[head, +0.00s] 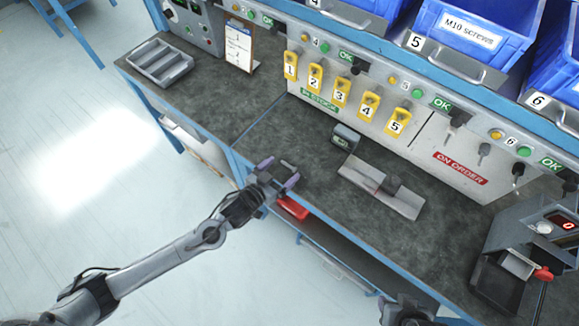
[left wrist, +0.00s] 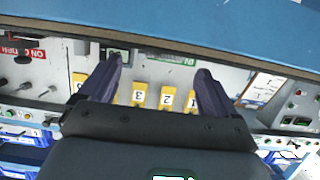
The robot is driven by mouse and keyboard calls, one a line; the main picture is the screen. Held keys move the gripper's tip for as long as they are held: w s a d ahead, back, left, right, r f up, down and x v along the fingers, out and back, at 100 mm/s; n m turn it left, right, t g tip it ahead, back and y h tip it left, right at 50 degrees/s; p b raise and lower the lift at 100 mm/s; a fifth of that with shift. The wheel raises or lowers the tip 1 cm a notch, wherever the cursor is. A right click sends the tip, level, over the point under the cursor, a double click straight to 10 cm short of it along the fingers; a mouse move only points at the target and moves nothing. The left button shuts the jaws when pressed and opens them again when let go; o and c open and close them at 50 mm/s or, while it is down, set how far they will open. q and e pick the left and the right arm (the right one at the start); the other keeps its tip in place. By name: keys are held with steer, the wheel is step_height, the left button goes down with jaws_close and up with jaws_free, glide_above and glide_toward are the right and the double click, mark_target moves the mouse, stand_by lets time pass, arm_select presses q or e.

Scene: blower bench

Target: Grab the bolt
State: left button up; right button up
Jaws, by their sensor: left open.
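I cannot make out a bolt in either view. My left gripper (head: 279,174) is open and empty at the front edge of the bench, above a red object (head: 293,207) at the front edge. In the left wrist view its two dark fingers (left wrist: 160,68) stand apart with nothing between them.
A grey tray (head: 160,63) sits at the far left of the bench. A small dark box (head: 345,138) stands near the back panel. Yellow numbered tags (head: 340,92) hang on that panel, also in the left wrist view (left wrist: 166,97). A device with a red display (head: 535,235) stands at right.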

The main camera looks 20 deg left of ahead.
arm_select(q)
steer(key=shift+x, duration=1.05)
arm_select(e)
steer(key=shift+f, duration=0.25)
arm_select(q)
steer(key=c, duration=1.2)
steer(key=shift+o, duration=0.2)
steer(key=shift+r, duration=0.1)
